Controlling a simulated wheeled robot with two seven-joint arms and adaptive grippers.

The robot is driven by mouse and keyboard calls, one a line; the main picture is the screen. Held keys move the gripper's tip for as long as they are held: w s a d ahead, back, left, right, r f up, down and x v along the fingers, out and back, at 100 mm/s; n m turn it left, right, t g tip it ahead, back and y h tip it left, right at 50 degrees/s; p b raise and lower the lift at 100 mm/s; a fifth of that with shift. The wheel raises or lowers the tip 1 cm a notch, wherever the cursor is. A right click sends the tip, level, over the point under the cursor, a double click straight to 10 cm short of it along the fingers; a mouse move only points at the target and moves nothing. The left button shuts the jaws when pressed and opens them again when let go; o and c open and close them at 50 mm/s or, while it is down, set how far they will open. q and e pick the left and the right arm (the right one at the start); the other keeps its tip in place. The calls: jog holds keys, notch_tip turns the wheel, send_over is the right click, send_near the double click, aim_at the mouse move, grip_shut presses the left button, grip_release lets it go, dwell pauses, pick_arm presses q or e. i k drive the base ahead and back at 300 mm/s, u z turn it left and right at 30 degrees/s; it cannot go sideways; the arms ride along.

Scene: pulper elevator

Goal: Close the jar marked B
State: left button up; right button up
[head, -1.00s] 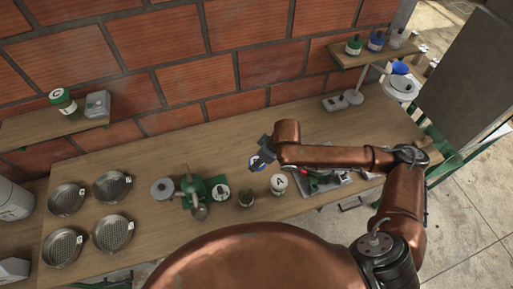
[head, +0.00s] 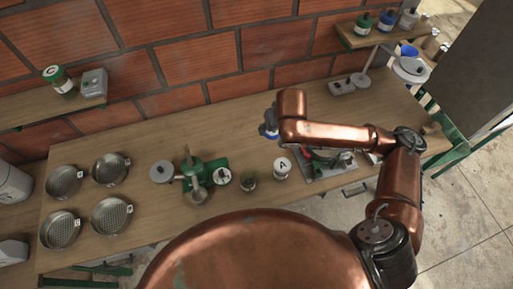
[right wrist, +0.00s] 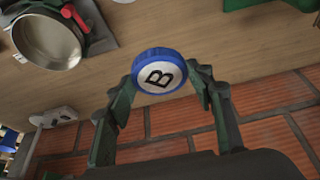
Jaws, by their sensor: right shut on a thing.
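My right gripper (right wrist: 165,80) is shut on a round blue lid (right wrist: 160,72) whose white face carries a black B. In the head view the right gripper (head: 270,131) holds the lid (head: 271,136) above the back part of the bench, and the gripper partly hides it. No jar shows under the lid. A small jar with dark contents (head: 249,182) stands on the bench, apparently without a lid; I cannot read a mark on it. My left gripper is not in view.
A jar marked A (head: 282,168) stands right of the small jar. A green machine (head: 192,172) stands left of it. Several round sieves (head: 110,169) sit at the left. A green-lidded jar (head: 59,80) is on the left shelf. A brick wall (head: 190,60) bounds the bench.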

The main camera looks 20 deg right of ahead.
aim_at(248, 177)
jog(key=u, duration=1)
jog(key=k, duration=0.7)
jog(key=z, duration=0.95)
